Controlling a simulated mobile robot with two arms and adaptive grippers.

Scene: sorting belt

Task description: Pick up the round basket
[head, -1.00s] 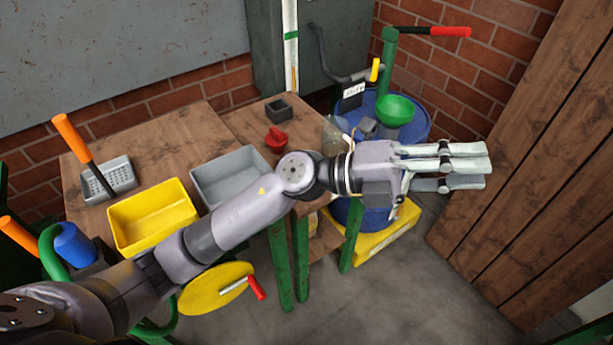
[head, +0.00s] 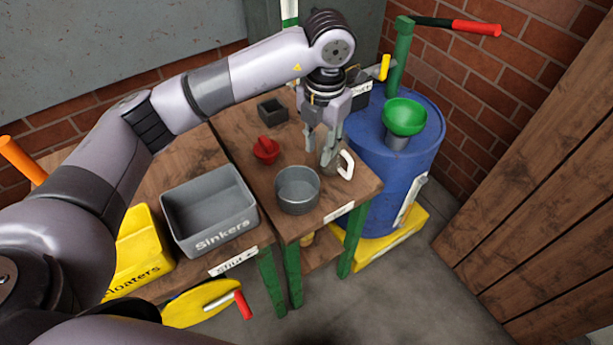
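The round basket (head: 298,192) is a small grey cylindrical container, open at the top, upright near the front edge of the right-hand wooden table. My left gripper (head: 318,156) points down above the table, just behind and to the right of the basket in the head view. Its fingers are apart with nothing seen between them, and it does not appear to touch the basket. The gripper partly covers a clear jug with a white handle (head: 346,165). My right gripper is out of view.
A red object (head: 266,150) and a small dark box (head: 272,111) stand left of the gripper. A grey Sinkers bin (head: 210,232) and a yellow bin (head: 140,255) are further left. A blue barrel (head: 400,160) with a green funnel (head: 404,116) stands to the right.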

